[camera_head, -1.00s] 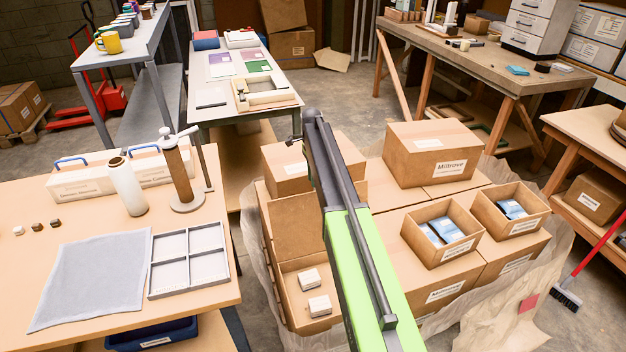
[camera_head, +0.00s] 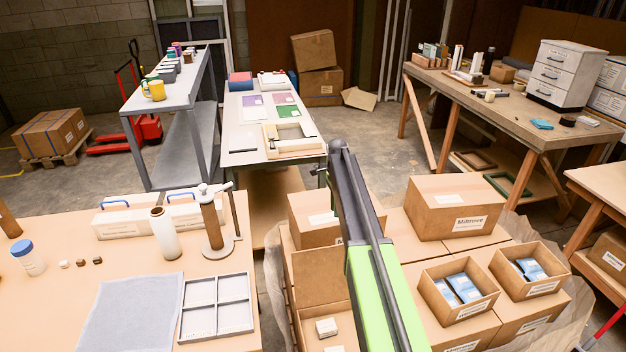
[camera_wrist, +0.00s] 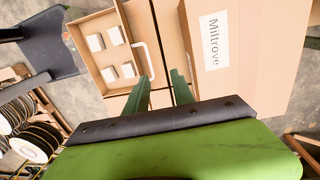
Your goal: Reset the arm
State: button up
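My arm (camera_head: 372,255), green and dark grey, reaches forward over the stacked cartons in the head view. Its gripper end is not clearly visible there. In the wrist view my gripper (camera_wrist: 159,84) shows two green fingers spread apart with nothing between them. A closed carton labelled Miltrove (camera_wrist: 245,65) lies to the right of the fingers. I cannot tell how far the fingertips are from the cartons.
A workbench at left holds a four-part tray (camera_head: 217,334), a grey cloth (camera_head: 128,312) and a hand press (camera_head: 213,225). Open cartons of blue packets (camera_head: 460,290) stand right of my arm. Bare floor (camera_head: 375,140) shows beyond the cartons.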

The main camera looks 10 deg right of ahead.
jog(key=s+a+n, duration=0.2)
jog(key=s+a, duration=0.7)
jog(key=s, duration=0.1)
jog(key=s+a+n, duration=0.2)
jog(key=s+n, duration=0.6)
jog(key=s, duration=0.2)
jog(key=s+a+n, duration=0.3)
jog(key=s+n, duration=0.5)
jog(key=s, duration=0.3)
jog(key=shift+a+t, duration=0.25)
jog(key=shift+t, duration=0.15)
